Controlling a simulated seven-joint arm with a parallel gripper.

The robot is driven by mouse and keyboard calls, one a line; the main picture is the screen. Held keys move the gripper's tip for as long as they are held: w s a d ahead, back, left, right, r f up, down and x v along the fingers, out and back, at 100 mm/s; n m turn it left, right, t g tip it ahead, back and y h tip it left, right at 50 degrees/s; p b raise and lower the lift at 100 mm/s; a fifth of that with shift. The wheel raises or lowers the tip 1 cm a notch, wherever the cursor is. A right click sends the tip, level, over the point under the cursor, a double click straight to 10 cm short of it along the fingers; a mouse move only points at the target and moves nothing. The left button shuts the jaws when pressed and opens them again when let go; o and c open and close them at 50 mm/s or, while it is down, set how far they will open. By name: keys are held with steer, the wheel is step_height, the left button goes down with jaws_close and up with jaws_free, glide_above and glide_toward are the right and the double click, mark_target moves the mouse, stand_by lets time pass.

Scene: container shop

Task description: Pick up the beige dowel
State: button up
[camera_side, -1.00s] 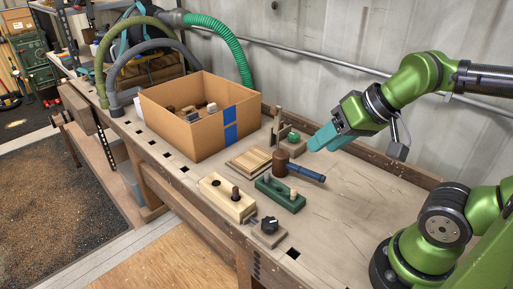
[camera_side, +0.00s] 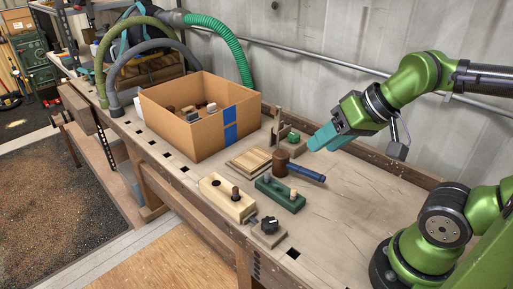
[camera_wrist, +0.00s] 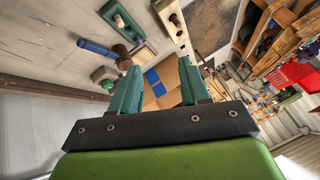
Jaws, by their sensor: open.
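The beige dowel (camera_side: 293,194) stands upright in the green block (camera_side: 275,197) on the workbench, toward its right end. In the wrist view the beige dowel (camera_wrist: 118,20) shows small at the upper left, on the green block (camera_wrist: 128,28). My gripper (camera_side: 316,142) is raised above the back part of the bench, up and to the right of the dowel and well apart from it. In the wrist view my gripper (camera_wrist: 158,82) has its two teal fingers spread with nothing between them.
A mallet with a blue handle (camera_side: 306,173) lies just behind the green block. A pale wooden block (camera_side: 215,197) with dark pegs is to its left, a black knob (camera_side: 269,225) in front. An open cardboard box (camera_side: 195,137) stands farther left. Bench space at right is clear.

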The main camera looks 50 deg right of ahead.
steer(key=shift+f, duration=0.1)
stand_by(0.3)
steer(key=n+g+h, duration=0.2)
steer(key=n+g, duration=0.5)
glide_above(294, 189)
step_height(294, 189, down, 5)
steer(key=f, duration=1.1)
steer(key=shift+s, duration=0.25)
steer(key=shift+w+f, duration=0.15)
steer(key=shift+f, duration=1.15)
steer(key=shift+w+f, duration=0.1)
steer(key=shift+f, duration=1.2)
jaws_close()
